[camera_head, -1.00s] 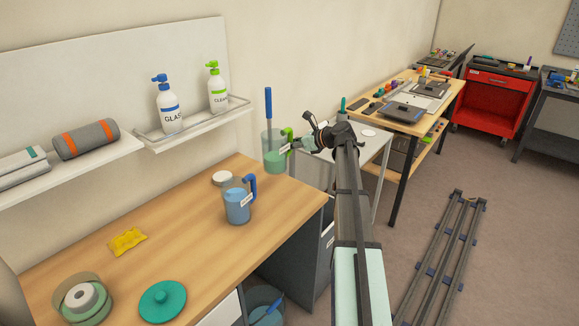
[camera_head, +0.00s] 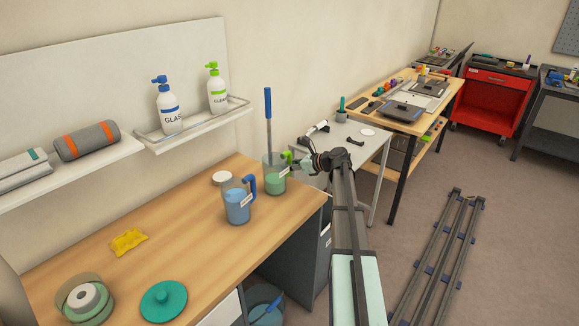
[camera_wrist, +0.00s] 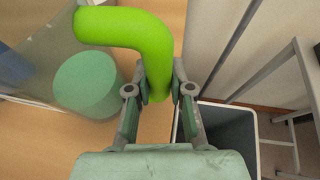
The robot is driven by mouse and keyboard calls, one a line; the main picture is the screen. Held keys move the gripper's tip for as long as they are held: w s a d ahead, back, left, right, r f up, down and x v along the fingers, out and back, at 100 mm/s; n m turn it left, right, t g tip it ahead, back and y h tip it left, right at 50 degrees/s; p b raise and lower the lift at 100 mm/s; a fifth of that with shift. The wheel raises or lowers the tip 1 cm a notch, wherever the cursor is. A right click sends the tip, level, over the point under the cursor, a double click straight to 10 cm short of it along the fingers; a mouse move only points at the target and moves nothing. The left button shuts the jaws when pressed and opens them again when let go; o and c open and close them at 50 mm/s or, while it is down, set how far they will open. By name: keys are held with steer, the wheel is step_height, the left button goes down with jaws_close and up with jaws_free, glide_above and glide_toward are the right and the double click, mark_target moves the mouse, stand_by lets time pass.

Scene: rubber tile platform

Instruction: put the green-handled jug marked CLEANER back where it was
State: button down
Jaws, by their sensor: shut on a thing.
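The jug with the lime-green handle (camera_head: 289,157) is a clear jug with green liquid (camera_head: 275,185) and a small pale label too small to read. It is upright at the back right of the wooden bench, its base at or just above the top; I cannot tell if it touches. My gripper (camera_head: 303,163) is at its right side, shut on the handle. In the wrist view, the green handle (camera_wrist: 130,30) runs down between the fingers (camera_wrist: 160,95), with the jug body (camera_wrist: 85,85) at left.
A blue-handled jug (camera_head: 238,203) stands close at left, with a white round lid (camera_head: 221,177) behind it. A yellow sponge (camera_head: 129,240) and teal lid (camera_head: 163,300) lie further left. The bench's right edge is close.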

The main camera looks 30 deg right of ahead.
steer(key=shift+f, duration=0.1)
steer(key=c, duration=1)
jaws_free()
steer(key=shift+c, duration=0.2)
steer(key=b+v, duration=0.2)
steer(key=v, duration=1)
